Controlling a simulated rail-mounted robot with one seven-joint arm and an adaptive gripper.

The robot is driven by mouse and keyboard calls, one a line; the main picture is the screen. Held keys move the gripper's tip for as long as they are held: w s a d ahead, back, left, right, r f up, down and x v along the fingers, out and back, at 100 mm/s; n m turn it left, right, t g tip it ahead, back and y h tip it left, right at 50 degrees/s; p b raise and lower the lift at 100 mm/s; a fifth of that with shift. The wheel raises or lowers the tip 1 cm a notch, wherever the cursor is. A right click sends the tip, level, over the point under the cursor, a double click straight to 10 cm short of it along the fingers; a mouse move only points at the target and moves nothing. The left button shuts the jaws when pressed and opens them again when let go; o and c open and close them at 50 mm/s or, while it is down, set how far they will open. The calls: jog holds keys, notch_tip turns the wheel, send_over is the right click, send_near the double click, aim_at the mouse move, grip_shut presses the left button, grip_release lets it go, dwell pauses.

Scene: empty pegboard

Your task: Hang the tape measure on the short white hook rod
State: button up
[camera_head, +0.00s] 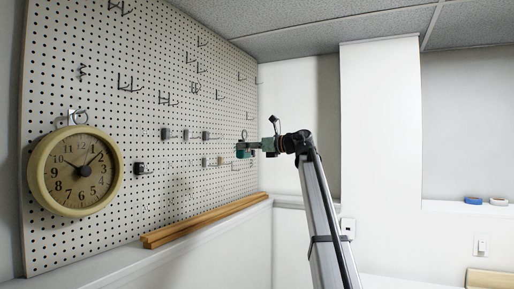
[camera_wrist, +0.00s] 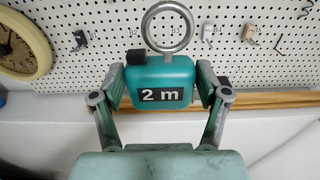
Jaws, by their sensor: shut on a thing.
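I cannot tell which is the short white rod. The ring is apart from both.
The pegboard (camera_head: 60,240) carries several wire hooks and dark block hooks. A round clock (camera_head: 76,171) hangs at its near end. Wooden strips (camera_head: 200,222) lie on the ledge below. Blue (camera_head: 473,201) and white rolls sit on the far right ledge.

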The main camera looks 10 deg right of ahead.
jog(key=p+x, duration=0.2)
jog(key=x, duration=1.2)
jog(key=shift+a+r+p, duration=0.2)
jog(key=shift+r+p, duration=0.1)
jog(key=shift+p, duration=0.05)
jog(key=shift+w, duration=0.1)
